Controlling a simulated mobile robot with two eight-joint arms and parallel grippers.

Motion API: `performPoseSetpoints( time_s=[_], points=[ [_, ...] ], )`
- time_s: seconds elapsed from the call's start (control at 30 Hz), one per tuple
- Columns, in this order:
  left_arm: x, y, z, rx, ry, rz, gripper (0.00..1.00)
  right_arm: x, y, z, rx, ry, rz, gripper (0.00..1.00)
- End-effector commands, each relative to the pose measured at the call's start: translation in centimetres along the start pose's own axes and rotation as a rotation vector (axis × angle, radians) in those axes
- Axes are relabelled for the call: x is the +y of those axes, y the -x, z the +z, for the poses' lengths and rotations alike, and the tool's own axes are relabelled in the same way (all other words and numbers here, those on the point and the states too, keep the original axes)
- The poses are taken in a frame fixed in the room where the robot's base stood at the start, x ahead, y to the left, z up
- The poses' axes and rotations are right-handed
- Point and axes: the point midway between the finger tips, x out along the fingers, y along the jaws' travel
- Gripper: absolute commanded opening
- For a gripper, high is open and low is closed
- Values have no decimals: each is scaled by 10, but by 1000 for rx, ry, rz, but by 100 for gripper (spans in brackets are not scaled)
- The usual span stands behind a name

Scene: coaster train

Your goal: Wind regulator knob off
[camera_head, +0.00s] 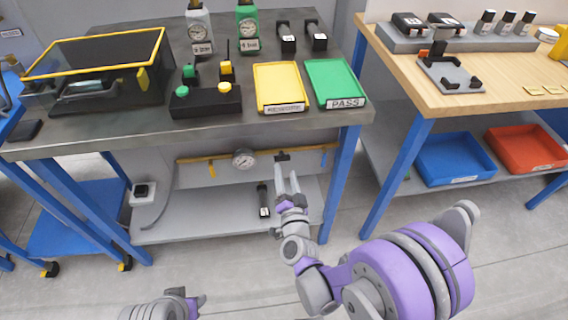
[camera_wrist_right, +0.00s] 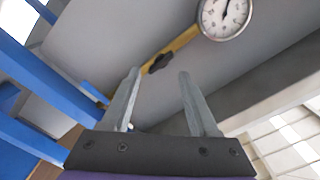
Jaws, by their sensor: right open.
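The regulator knob (camera_head: 283,156) is a small black knob on a yellow pipe (camera_head: 215,157) under the steel workbench. In the right wrist view the dark knob (camera_wrist_right: 160,63) sits on the yellow pipe (camera_wrist_right: 184,39), just beyond the fingertips and between them in the picture. A round white gauge (camera_head: 244,158) is on the same pipe; it also shows in the right wrist view (camera_wrist_right: 224,15). My right gripper (camera_head: 287,178) is open and empty, its fingers pointing at the knob without visible contact. The fingers of my left gripper do not show.
The steel workbench top (camera_head: 130,133) overhangs the pipe, with a blue leg (camera_head: 342,180) to the right. A black handled item (camera_head: 263,200) stands by the lower shelf (camera_head: 170,225). A white box (camera_head: 143,193) with a cable is at left. The floor in front is clear.

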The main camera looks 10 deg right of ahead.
Motion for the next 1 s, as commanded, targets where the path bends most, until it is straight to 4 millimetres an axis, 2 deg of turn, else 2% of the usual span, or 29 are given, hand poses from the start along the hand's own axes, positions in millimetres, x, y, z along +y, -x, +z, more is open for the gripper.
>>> performPoseSetpoints(
  time_s=[0.1, 0.33, 1.0],
  points=[
    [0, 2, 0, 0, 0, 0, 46, -1, 25, 0, -2, 0, -1, 60],
    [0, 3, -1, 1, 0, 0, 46, 0, 52, 0, -1, 1, -1, 60],
    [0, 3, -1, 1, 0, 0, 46, -1, 56, 0, -11, 8, -3, 60]
  ],
)
